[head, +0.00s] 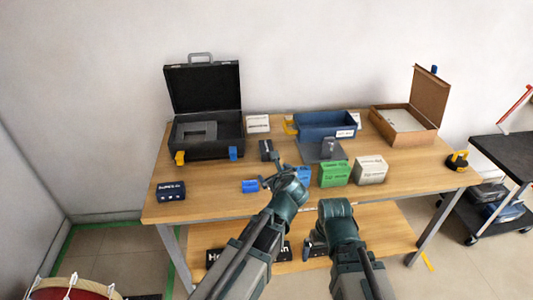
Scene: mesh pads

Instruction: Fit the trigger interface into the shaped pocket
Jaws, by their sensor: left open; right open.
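An open black case (205,149) stands at the back left of the table, lid raised. Its grey insert (181,131) has a recessed, shaped opening. A small dark upright block (266,150) stands just right of the case; I cannot tell for certain whether it is the trigger interface. My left gripper (270,176) is open over the table, in front of that block and beside a small blue object (250,186). No held object shows in it. My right gripper (314,242) is low in front of the table edge, small and partly hidden by its arm; it is open.
A blue bin (322,120), a green box (333,174), a grey-white box (371,170) and an open cardboard box (428,104) occupy the table's middle and right. A dark blue box (170,191) sits front left. A yellow-black object (457,161) is far right. The front-left tabletop is mostly clear.

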